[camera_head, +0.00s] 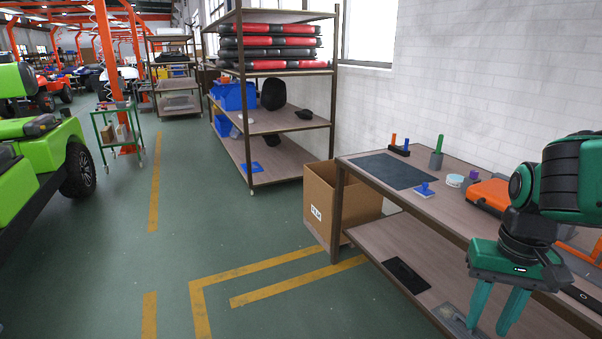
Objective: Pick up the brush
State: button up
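A small item with a blue handle and a pale flat base (425,190) lies on the workbench top, near its front edge. It may be the brush, but it is too small to tell for sure. My gripper (489,326) is at the lower right, pointing down, with its two green fingers apart and nothing between them. It is in front of the workbench, to the right of the blue-handled item and lower in the picture, well apart from it.
The workbench (462,220) also holds a dark mat (394,170), a green-handled item (437,152), a white round roll (454,180) and an orange case (490,194). A cardboard box (318,205) stands at its left end. The floor left of it is clear.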

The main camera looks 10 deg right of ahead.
aim_at(441, 137)
jog(key=z, duration=0.6)
jog(key=i, duration=0.95)
jog(key=z, duration=0.5)
